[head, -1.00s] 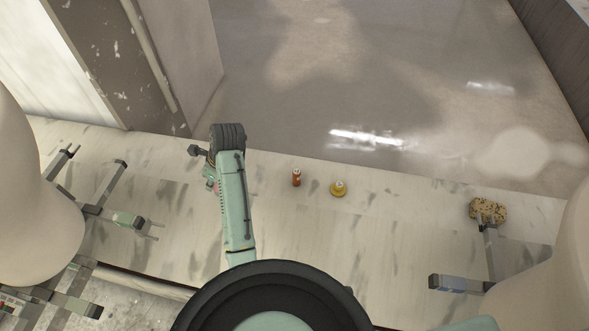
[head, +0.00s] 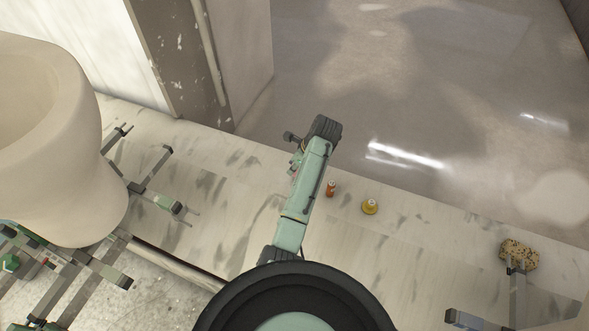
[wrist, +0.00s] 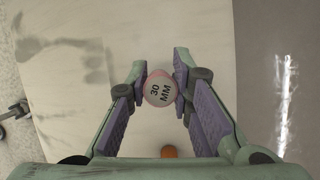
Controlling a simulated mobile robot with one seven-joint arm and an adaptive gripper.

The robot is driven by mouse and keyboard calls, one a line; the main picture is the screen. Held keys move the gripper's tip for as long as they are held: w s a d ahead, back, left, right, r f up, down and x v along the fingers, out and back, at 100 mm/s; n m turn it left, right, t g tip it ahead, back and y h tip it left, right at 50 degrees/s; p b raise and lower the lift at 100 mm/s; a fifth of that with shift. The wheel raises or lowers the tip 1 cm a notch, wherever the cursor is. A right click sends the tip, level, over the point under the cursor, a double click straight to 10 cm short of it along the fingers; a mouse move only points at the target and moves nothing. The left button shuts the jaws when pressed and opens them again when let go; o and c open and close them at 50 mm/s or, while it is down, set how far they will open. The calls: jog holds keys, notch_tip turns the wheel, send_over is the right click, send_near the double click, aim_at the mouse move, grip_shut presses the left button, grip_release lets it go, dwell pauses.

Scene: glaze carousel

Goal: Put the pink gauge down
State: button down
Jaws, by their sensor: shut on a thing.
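The pink gauge (wrist: 159,89) shows in the wrist view as a round pink piece with a pale top marked "30 MM". My gripper (wrist: 160,86) is shut on it, with one finger on each side. Below it is the pale, grey-streaked surface; the wrist view does not show clearly whether the gauge touches it. In the head view my arm hides the gauge and most of my gripper (head: 297,158).
A small orange-brown piece (head: 331,189) and a yellow piece (head: 369,206) stand on the streaked surface (head: 420,235), right of my arm. A speckled sponge-like block (head: 519,254) sits on a metal bracket farther right. A large cream vessel (head: 95,190) stands at left.

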jog(key=shift+f, duration=1.15)
jog(key=shift+f, duration=0.1)
jog(key=c, duration=1.4)
grip_release()
